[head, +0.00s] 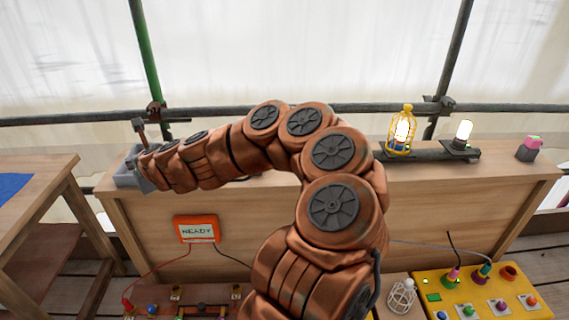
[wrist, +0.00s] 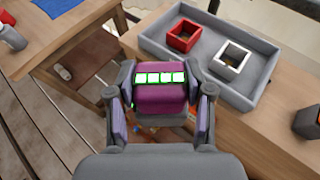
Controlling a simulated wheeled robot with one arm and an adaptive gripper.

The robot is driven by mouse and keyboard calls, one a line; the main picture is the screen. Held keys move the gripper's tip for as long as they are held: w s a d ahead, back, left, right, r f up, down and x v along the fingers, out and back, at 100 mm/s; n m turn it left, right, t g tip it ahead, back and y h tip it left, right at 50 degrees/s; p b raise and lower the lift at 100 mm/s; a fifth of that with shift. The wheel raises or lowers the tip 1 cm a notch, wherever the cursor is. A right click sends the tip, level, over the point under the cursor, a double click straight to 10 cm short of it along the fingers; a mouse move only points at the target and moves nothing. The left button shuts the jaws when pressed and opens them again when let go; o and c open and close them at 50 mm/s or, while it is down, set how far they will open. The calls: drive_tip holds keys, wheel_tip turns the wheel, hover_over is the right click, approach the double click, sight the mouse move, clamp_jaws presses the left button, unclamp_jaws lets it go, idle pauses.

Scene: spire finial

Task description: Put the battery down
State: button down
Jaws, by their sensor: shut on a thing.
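The battery (wrist: 160,100) is a magenta block with a dark band and a row of lit white-green squares. It sits between the two fingers of my gripper (wrist: 160,115), which is shut on it. In the wrist view it is held beside the near left edge of a grey tray (wrist: 262,100), over or near the bench edge. The tray holds a red square frame (wrist: 184,36) and a white square frame (wrist: 234,60), both with open middles. In the head view the tray (head: 126,181) is mostly behind my arm, and the battery cannot be made out.
The wooden bench (head: 300,215) carries a caged yellow lamp (head: 402,132), a bare lamp (head: 464,132) and a grey block with a pink top (head: 528,148). An orange READY meter (head: 197,229) is on its front. A side table (head: 35,200) stands left, across a gap.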

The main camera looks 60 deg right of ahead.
drive_tip(key=s+d+f+m+g+h+b, duration=0.3)
drive_tip(key=s+d+m+h, duration=0.1)
drive_tip(key=d, duration=0.5)
drive_tip(key=s+d+f+m+g+h+b, duration=0.25)
drive_tip(key=s+d+m+h, duration=0.2)
drive_tip(key=d, duration=0.55)
drive_tip(key=s+d+f+m+g+h+b, duration=0.1)
drive_tip(key=s+d+m+g+b, duration=0.3)
drive_tip(key=s, duration=0.5)
drive_tip(key=s+d+m+g+h+b, duration=0.1)
drive_tip(key=s+d+m+g+b, duration=0.1)
drive_tip(key=s+d+m+g, duration=0.5)
drive_tip(key=w+d+f+n+t+p, duration=0.1)
drive_tip(key=w+d+f+p, duration=0.1)
drive_tip(key=d, duration=0.4)
drive_tip(key=w+d+f+n+p, duration=0.1)
drive_tip(key=w+d+f+p, duration=0.1)
drive_tip(key=d, duration=0.5)
drive_tip(key=shift+w+f+t, duration=0.3)
drive_tip(key=shift+f+t, duration=0.05)
drive_tip(key=shift+f, duration=0.35)
drive_tip(key=shift+f+n+h+b, duration=0.1)
drive_tip(key=shift+n+h+b, duration=0.15)
drive_tip(key=shift+b, duration=0.05)
drive_tip(key=shift+c, duration=2.3)
unclamp_jaws()
